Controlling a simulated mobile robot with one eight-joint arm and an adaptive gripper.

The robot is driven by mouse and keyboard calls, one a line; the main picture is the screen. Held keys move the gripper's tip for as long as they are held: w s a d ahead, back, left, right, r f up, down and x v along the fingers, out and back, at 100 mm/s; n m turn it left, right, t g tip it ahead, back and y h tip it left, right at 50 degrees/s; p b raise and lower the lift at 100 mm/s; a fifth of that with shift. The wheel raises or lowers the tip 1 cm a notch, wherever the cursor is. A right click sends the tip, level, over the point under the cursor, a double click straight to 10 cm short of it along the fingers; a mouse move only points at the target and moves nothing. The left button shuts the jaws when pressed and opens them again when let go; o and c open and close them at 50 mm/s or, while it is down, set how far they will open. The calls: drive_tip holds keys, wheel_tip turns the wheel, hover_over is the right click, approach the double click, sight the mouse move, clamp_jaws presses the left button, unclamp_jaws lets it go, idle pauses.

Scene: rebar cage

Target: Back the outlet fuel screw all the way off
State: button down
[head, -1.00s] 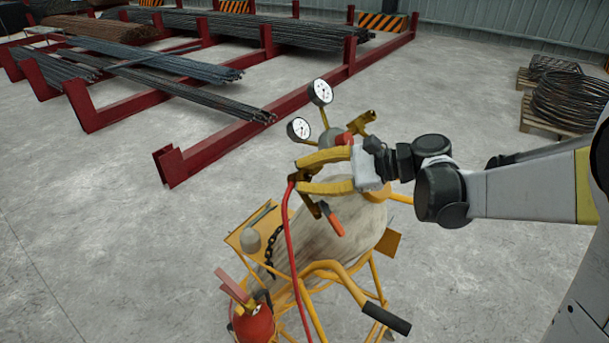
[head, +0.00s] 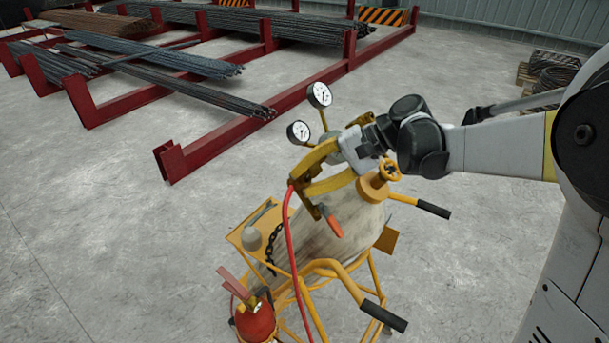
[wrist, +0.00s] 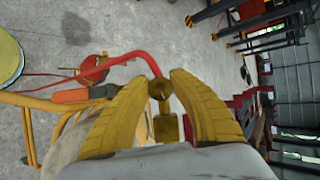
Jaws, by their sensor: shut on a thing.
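The outlet fuel screw (wrist: 159,89) shows in the wrist view as a small round brass-coloured piece between my fingertips. My gripper (wrist: 163,82) has its yellow fingers closed on it from both sides. In the head view my gripper (head: 300,180) sits at the left end of the regulator, below the two gauges, and its fingers hide the screw there. A red hose (head: 287,225) bends down from right beside the fingertips. An orange-red handle (head: 334,226) hangs just below the fingers.
Two white-faced gauges (head: 319,95) stand close above my gripper. A yellow valve handwheel (head: 390,171) tops the pale cylinder (head: 360,215) just below my wrist. A red rebar rack (head: 215,140) stands behind, with open floor around.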

drive_tip(key=n+h+p, duration=0.1)
drive_tip(key=n, duration=0.2)
drive_tip(key=shift+n+g+h, duration=0.3)
drive_tip(key=n+h+p, duration=0.1)
drive_tip(key=n, duration=0.2)
drive_tip(key=shift+h, duration=0.4)
drive_tip(key=n+h+p, duration=0.1)
drive_tip(key=n, duration=0.2)
drive_tip(key=shift+f+t+h, duration=0.1)
drive_tip(key=shift+t+h, duration=0.2)
drive_tip(key=shift+t, duration=0.1)
drive_tip(key=shift+d+n+t+h+p, duration=0.1)
drive_tip(key=shift+n+t+h+p, duration=0.55)
drive_tip(key=shift+n, duration=0.85)
drive_tip(key=shift+f, duration=0.1)
drive_tip(key=c, duration=1.1)
unclamp_jaws()
